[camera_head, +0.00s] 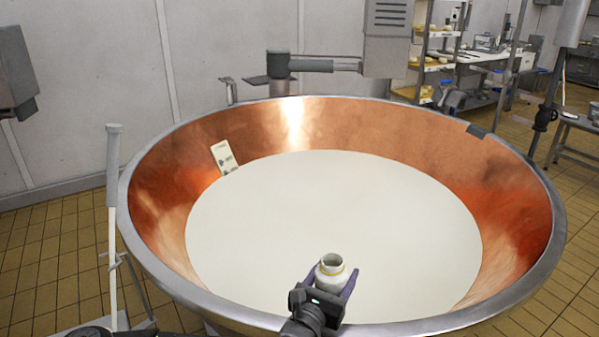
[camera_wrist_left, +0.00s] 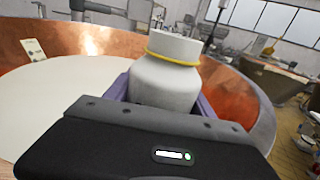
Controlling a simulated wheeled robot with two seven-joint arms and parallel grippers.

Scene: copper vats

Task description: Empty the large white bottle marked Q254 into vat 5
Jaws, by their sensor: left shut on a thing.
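A large copper vat (camera_head: 390,135) with a steel rim fills the middle of the head view, with white liquid (camera_head: 330,220) inside. My left gripper (camera_head: 335,285) is shut on a white bottle (camera_head: 332,268) and holds it over the near part of the vat. No Q254 mark or vat number is readable. My right gripper is not in view.
A pale card or gauge (camera_head: 224,158) leans on the vat's inner left wall. A grey arm fixture (camera_head: 310,65) stands behind the far rim. A white-and-grey pole (camera_head: 113,200) rises at the left. Shelves (camera_head: 435,50) and a table stand at the back right.

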